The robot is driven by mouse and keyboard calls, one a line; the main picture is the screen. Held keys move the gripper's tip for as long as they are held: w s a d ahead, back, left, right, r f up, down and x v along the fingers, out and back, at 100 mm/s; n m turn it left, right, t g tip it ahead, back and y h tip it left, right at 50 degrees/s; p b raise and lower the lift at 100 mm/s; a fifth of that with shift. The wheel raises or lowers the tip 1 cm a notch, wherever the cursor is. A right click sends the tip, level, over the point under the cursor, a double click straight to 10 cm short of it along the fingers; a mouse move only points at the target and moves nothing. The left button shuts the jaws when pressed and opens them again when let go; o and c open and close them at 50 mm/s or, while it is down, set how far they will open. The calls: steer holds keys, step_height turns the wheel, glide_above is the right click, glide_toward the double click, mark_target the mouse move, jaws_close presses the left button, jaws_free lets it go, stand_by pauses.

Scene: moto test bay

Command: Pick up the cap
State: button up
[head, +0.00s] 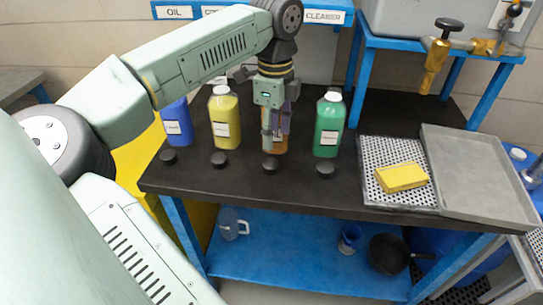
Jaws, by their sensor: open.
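Several small black caps lie in a row along the front of the dark table. From left to right, one cap (168,157) is before the blue bottle, one cap (219,159) before the yellow bottle, one cap (270,165) below my gripper and one cap (325,170) before the green bottle. My gripper (272,143) points down, open, with nothing visible between its fingers. It appears above and behind the cap below it, apart from it. It partly hides an orange bottle (281,145).
A blue bottle (177,122), a yellow bottle (225,120) and a green bottle (328,125) stand behind the caps. A yellow sponge-like block (401,177) lies on a perforated tray (385,150) at right, beside a grey tray (480,170). A brass tap (436,65) hangs at upper right.

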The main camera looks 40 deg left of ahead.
steer(key=b, duration=0.1)
glide_above(272, 163)
steer(key=f, duration=0.4)
steer(key=shift+w+d+f, duration=0.1)
steer(key=shift+d+f, duration=0.05)
steer(key=shift+d, duration=0.15)
steer(key=f, duration=0.1)
steer(key=f+b, duration=0.1)
steer(key=f, duration=0.1)
steer(key=f+b, duration=0.1)
steer(key=f, duration=0.1)
steer(key=shift+a, duration=0.25)
steer(key=c, duration=0.5)
